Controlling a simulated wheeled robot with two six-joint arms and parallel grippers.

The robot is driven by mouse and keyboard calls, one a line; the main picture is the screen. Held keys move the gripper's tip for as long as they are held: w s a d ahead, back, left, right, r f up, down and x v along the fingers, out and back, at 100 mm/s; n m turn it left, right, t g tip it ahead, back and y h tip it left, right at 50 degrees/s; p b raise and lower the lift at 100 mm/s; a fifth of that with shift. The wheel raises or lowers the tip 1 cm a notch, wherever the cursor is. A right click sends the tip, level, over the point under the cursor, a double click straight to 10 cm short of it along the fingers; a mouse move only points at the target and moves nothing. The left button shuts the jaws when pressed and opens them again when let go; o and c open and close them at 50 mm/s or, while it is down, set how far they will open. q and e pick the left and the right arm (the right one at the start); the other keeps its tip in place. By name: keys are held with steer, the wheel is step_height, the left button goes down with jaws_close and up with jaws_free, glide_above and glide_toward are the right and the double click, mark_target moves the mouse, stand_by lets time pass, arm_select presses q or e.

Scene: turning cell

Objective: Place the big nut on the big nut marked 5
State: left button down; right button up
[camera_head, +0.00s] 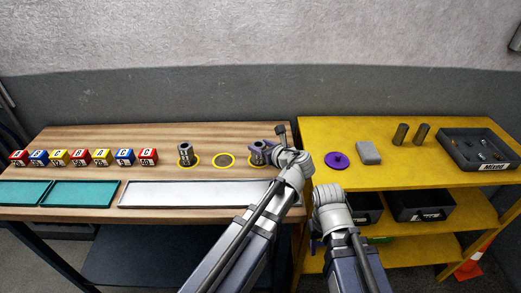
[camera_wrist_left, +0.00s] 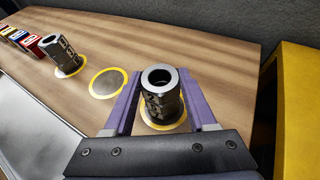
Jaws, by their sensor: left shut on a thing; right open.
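My left gripper (camera_head: 262,150) is at the right-hand yellow ring on the wooden bench. Its purple fingers (camera_wrist_left: 160,105) are on both sides of a dark, upright nut stack (camera_wrist_left: 160,95) with a light metal top and a hole, and they are shut on it. The stack (camera_head: 257,153) stands inside a yellow ring. A similar dark stack (camera_head: 185,153) stands on the left ring, and it also shows in the left wrist view (camera_wrist_left: 60,52). The number 5 is not legible on either stack. My right gripper (camera_head: 316,238) is low at the shelf's left edge, partly hidden by its arm, open.
The middle yellow ring (camera_head: 224,160) is empty. Several coloured, lettered blocks (camera_head: 80,158) stand in a row at left. A silver tray (camera_head: 190,194) and teal trays (camera_head: 82,194) lie in front. The yellow shelf holds a purple disc (camera_head: 337,160), grey block (camera_head: 368,153), two cylinders (camera_head: 400,134) and a bin (camera_head: 478,150).

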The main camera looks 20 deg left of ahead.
arm_select(q)
steer(key=c, duration=0.7)
jaws_free()
steer(key=shift+f, duration=0.15)
steer(key=o, duration=0.5)
arm_select(e)
steer(key=shift+f, duration=0.1)
